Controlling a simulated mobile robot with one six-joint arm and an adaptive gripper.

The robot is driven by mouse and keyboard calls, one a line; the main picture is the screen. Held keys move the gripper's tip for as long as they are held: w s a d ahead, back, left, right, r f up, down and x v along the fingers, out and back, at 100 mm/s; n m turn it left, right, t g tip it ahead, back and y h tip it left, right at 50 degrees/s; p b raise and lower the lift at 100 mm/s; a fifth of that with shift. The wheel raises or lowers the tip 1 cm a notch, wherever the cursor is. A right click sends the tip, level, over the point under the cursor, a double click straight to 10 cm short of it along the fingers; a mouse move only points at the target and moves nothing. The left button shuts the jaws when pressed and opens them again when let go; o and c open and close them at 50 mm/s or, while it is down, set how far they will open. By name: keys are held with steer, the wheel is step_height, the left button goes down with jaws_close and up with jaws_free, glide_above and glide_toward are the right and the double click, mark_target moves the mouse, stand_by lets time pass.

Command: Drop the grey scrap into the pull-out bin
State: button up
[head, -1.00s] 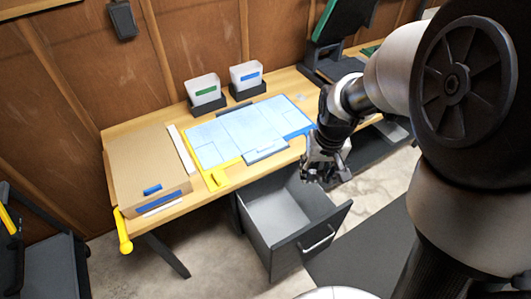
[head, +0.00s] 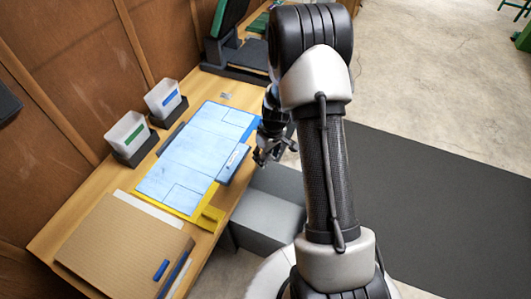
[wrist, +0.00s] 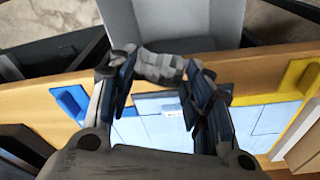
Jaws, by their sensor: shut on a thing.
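My gripper (head: 268,155) is above the bench's front edge in the head view. In the wrist view my gripper (wrist: 165,88) is shut on the grey scrap (wrist: 160,65), a mottled grey strip spanning the fingertips. I cannot make out the scrap in the head view. The pull-out bin (head: 262,218) is a grey box drawn out from under the bench, partly hidden behind my arm. In the wrist view the bin (wrist: 195,18) shows its pale inside just beyond the scrap; the scrap overlaps its near edge in the picture. I cannot tell the height between them.
A dark floor mat (head: 430,200) lies right of my arm, with free floor beyond.

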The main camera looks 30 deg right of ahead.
step_height(320, 180, down, 6)
steer(key=b, duration=0.3)
steer(key=shift+a, duration=0.1)
steer(key=o, duration=0.7)
steer(key=shift+o, duration=0.2)
steer(key=shift+r, duration=0.15)
step_height(320, 180, up, 12)
steer(key=s, duration=0.1)
steer(key=shift+s+d, duration=0.2)
steer(key=shift+s, duration=0.15)
